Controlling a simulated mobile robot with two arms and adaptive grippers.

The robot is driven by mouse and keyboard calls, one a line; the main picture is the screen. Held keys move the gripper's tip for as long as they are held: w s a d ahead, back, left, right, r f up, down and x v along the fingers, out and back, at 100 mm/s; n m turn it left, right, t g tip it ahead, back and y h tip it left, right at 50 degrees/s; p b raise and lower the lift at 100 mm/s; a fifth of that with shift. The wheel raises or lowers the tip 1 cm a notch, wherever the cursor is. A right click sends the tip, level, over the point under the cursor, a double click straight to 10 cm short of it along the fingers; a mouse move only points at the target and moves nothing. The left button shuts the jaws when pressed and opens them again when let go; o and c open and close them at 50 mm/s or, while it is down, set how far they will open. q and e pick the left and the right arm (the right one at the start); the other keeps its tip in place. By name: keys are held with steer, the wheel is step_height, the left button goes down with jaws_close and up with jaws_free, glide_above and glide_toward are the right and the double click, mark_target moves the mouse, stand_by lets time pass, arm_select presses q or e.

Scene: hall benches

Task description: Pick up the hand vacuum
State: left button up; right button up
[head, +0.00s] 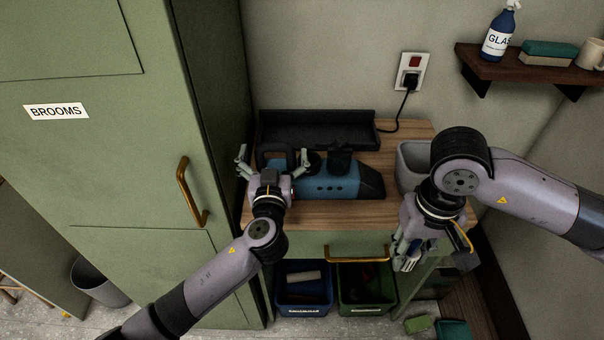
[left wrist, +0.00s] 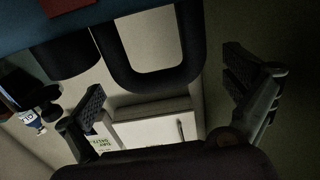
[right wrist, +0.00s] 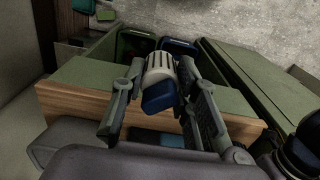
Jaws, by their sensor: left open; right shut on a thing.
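The hand vacuum (head: 330,182) lies on the wooden top of the green cabinet, blue with a black nose at the right and a black handle at the left. My left gripper (head: 273,160) is open at the handle end, with nothing gripped. In the left wrist view the black handle loop (left wrist: 150,82) shows ahead of and between the spread fingers; contact cannot be told. My right gripper (head: 408,258) is shut on a small white and blue object (right wrist: 158,80), held in front of the cabinet's right side. Its exact kind is unclear.
A black tray (head: 318,130) stands behind the vacuum, and a grey bin (head: 411,160) at its right. The tall brooms cabinet (head: 215,120) rises close to the left. A wall shelf (head: 520,68) holds a bottle. Blue and green crates (head: 303,300) stand below.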

arm_select(q)
steer(key=shift+w+f, duration=0.1)
steer(key=shift+w, duration=0.8)
steer(key=c, duration=1.9)
steer(key=shift+r, duration=0.25)
steer(key=shift+c, duration=0.3)
step_height(320, 180, up, 20)
steer(key=shift+f, duration=0.1)
